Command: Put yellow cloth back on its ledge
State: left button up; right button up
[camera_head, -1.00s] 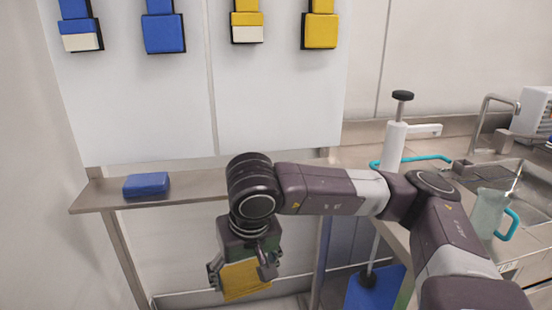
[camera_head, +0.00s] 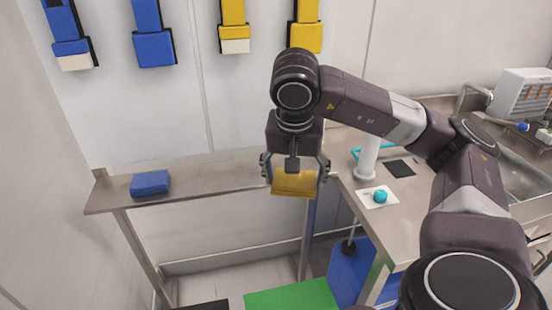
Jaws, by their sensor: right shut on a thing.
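The yellow cloth (camera_head: 294,186) is held between the fingers of my right gripper (camera_head: 294,172), in front of the right part of the ledge. The ledge (camera_head: 222,180) is a narrow metal shelf along the wall. A folded blue cloth (camera_head: 150,183) lies on its left part. Whether the yellow cloth touches the ledge, I cannot tell. My left gripper is not in view.
Blue and yellow blocks, such as a yellow one (camera_head: 304,37), hang on the wall above. At right stands a metal counter (camera_head: 345,150) with a teal object (camera_head: 380,196) on a white sheet. Below are a green mat (camera_head: 290,298) and a blue panel (camera_head: 350,270).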

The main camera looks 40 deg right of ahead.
jog(key=w+d+p, duration=0.1)
jog(key=w+d, duration=0.1)
jog(key=w, duration=0.2)
jog(key=w+d+f+p, duration=0.1)
jog(key=w+d+p, duration=0.1)
jog(key=w, duration=0.3)
jog(key=w+d+f+p, duration=0.1)
jog(key=w+d+p, duration=0.1)
jog(key=w+d, duration=0.2)
jog(key=shift+w+f, duration=0.25)
jog(key=shift+w, duration=0.5)
notch_tip(320, 180, down, 4)
jog(key=shift+s+r+p, duration=0.1)
jog(key=shift+p, duration=0.6)
jog(key=shift+w+f+p, duration=0.2)
jog(key=shift+p, duration=0.1)
jog(key=shift+f, duration=0.2)
